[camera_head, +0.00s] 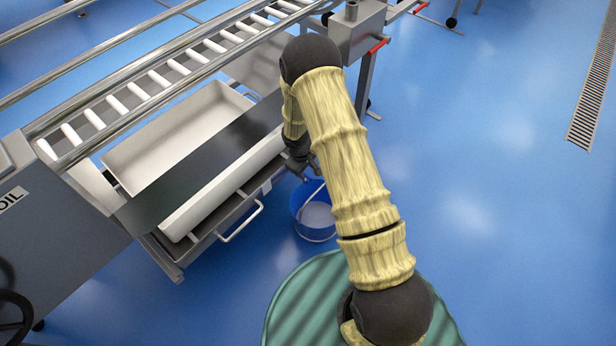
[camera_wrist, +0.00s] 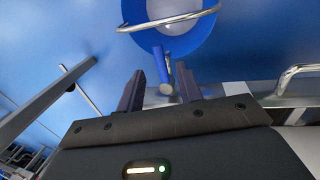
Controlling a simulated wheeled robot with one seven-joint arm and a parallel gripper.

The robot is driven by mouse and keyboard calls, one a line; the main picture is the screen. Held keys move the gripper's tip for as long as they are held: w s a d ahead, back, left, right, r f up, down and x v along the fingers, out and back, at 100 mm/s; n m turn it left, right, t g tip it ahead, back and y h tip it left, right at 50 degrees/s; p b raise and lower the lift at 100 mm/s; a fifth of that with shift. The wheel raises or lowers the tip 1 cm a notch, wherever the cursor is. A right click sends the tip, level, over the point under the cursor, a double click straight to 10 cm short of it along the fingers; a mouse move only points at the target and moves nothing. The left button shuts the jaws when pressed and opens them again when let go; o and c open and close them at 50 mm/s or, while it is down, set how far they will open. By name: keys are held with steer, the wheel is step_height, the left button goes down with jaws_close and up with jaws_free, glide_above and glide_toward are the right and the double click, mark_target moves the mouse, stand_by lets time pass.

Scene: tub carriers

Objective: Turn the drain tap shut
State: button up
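My gripper (camera_wrist: 160,69) is open. Its two dark fingers stand on either side of the lever, with a visible gap on each side. I cannot tell the depth between fingertips and lever. In the head view my gripper (camera_head: 301,166) is at the right end of the white tub (camera_head: 128,157), beside its metal carrier. The tap is hidden there by my arm.
A blue bucket (camera_head: 303,197) stands on the floor beside the carrier, just below my gripper; it also shows in the wrist view (camera_wrist: 205,45). A bar handle (camera_head: 240,223) sticks out from the carrier's front. A roller track (camera_head: 175,66) runs behind.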

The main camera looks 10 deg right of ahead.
mark_target(309, 177)
steer(key=f, duration=0.2)
steer(key=f+b, duration=0.1)
steer(key=f, duration=0.1)
steer(key=shift+w+d, duration=0.2)
steer(key=shift+d, duration=0.15)
jaws_close()
